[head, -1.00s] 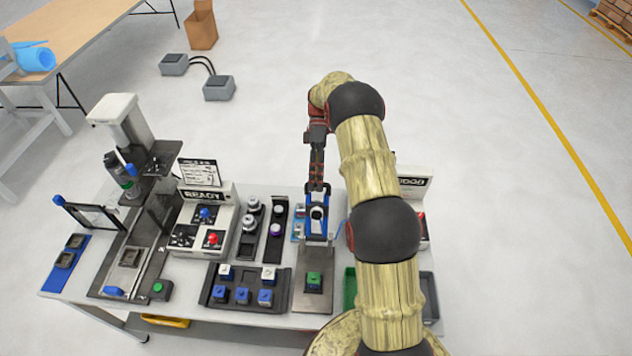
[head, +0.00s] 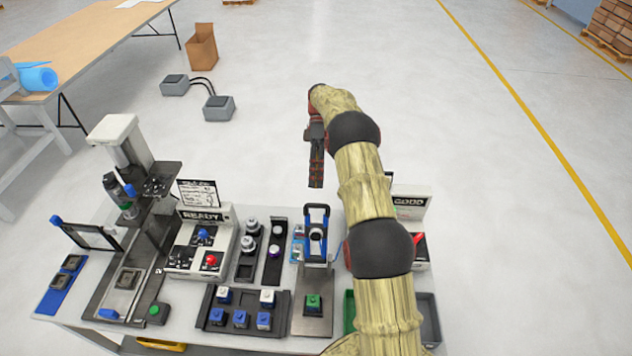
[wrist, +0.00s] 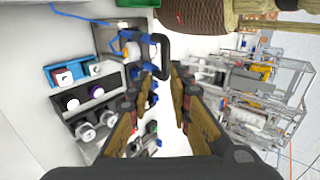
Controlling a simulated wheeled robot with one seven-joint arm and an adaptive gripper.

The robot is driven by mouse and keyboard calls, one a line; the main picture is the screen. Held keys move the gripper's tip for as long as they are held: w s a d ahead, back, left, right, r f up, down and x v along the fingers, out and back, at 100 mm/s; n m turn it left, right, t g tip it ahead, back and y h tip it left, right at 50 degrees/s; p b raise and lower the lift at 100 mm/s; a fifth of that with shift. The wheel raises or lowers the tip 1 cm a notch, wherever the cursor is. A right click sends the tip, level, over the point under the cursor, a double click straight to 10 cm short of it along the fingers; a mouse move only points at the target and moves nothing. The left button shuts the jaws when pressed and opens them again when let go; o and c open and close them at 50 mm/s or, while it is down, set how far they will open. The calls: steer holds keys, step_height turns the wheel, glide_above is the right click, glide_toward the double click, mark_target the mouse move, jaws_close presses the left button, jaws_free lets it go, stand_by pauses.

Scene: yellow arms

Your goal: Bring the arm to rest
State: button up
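My gripper (head: 316,183) hangs above the back edge of the bench, over the blue-framed device (head: 317,236), and touches nothing that I can see. In the wrist view my gripper (wrist: 168,72) has its two fingers apart with nothing between them. My yellow and black arm reaches up and forward from the lower right of the head view. The blue-framed device stands upright on a metal base plate (head: 312,324), with a green block (head: 313,302) in front of it.
A tray (head: 245,331) with several blue and white blocks lies left of the device. A control box marked READY (head: 203,214) and a press station (head: 128,150) stand further left. A green bin (head: 349,312) is partly hidden by my arm.

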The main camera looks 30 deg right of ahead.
stand_by(0.3)
steer(key=s+a+r+m+t+h+b, duration=0.2)
steer(key=s+a+r+m+t+b, duration=0.15)
steer(key=s+a+b, duration=0.3)
steer(key=s+a+r+m+t+h+b, duration=0.2)
steer(key=s+a+r+m+t+b, duration=0.1)
steer(key=s+a+r+b, duration=0.3)
steer(key=s+a+f+m+t+h+b, duration=0.1)
steer(key=s+a+f+m+t+b, duration=0.1)
steer(key=s, duration=0.6)
steer(key=s+a+f+m+t+b, duration=0.2)
steer(key=s+a+f+t+b, duration=0.3)
steer(key=s+f+b, duration=0.3)
step_height(320, 180, down, 2)
steer(key=shift+s+a+f+h+b, duration=0.1)
steer(key=shift+s+a+h+b, duration=0.3)
steer(key=shift+s, duration=0.1)
